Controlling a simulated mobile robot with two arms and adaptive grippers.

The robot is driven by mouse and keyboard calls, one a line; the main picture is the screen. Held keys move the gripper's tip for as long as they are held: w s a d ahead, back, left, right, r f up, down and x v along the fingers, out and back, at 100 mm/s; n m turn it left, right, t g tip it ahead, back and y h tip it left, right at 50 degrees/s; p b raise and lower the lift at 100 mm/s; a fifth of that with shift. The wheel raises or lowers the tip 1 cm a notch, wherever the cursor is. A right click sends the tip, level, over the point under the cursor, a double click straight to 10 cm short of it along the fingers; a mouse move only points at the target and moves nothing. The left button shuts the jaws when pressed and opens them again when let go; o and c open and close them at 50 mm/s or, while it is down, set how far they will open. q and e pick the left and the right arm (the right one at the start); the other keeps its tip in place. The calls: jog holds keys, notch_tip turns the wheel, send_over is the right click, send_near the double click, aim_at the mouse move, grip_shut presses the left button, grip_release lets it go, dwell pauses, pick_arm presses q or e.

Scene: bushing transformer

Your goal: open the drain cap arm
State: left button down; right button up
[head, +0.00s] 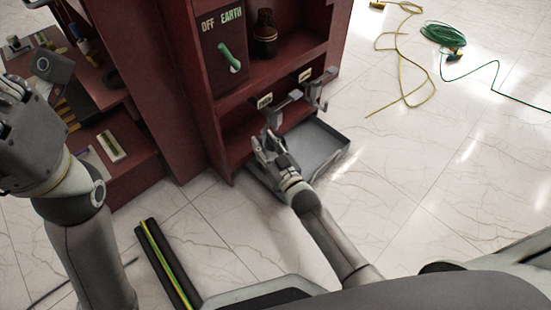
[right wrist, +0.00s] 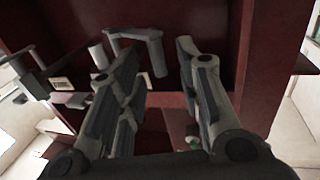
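Two grey drain cap arms stick out from the front of the dark red cabinet, the left one (head: 283,108) and the right one (head: 318,85), each below a small label. My right gripper (head: 264,142) is just below and in front of the left one. In the right wrist view, my right gripper (right wrist: 160,68) has its two fingers spread apart. A grey L-shaped arm (right wrist: 138,33) shows beyond and between the fingertips; I cannot tell whether they touch it. My left gripper (head: 12,92) is at the far left, away from the arms; its opening is unclear.
A grey tray (head: 334,148) lies on the floor below the drain arms. Above are a green OFF/EARTH lever (head: 229,58) and a dark bottle (head: 265,36) on a shelf. Cables (head: 446,34) lie at the upper right. The tiled floor on the right is mostly clear.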

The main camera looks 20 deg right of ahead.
jog(key=v, duration=0.9)
jog(key=shift+s, duration=0.2)
